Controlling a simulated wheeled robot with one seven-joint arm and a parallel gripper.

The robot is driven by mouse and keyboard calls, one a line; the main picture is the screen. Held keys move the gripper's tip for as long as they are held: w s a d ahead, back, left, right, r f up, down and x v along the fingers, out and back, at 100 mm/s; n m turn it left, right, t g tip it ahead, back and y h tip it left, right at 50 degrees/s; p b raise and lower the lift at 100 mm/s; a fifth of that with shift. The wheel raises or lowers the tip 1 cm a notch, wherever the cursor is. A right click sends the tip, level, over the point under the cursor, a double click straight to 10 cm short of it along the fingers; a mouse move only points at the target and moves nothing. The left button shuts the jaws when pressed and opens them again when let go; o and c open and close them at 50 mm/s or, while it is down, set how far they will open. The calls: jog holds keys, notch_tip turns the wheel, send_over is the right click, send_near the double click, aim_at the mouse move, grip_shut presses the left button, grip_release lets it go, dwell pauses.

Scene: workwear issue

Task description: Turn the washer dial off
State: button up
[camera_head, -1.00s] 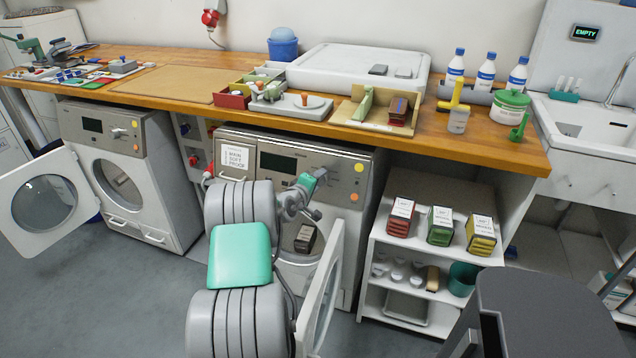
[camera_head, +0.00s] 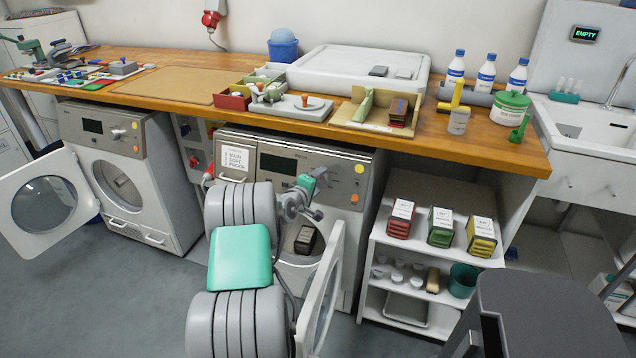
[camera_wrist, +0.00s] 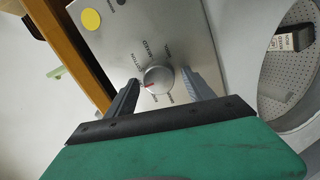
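The washer dial (camera_wrist: 158,80) is a round grey knob with a red mark on the front panel. In the wrist view the red mark points to the lower left, between small printed labels; "COTTON" and "MIXED" seem readable, others are too small. My gripper (camera_wrist: 161,84) is open, with one dark finger on each side of the dial. Gaps show between fingers and knob; I cannot tell how deep they reach. In the head view my gripper (camera_head: 316,185) is in front of the right-hand washer's panel (camera_head: 290,158), and the dial is hard to make out there.
The washer's round door (camera_head: 322,290) stands open beside my arm, with a dark labelled item (camera_head: 305,239) inside the drum. The wooden worktop (camera_head: 420,140) overhangs just above the panel. A shelf unit (camera_head: 405,248) stands close on the right.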

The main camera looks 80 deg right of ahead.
jog(key=v, duration=0.8)
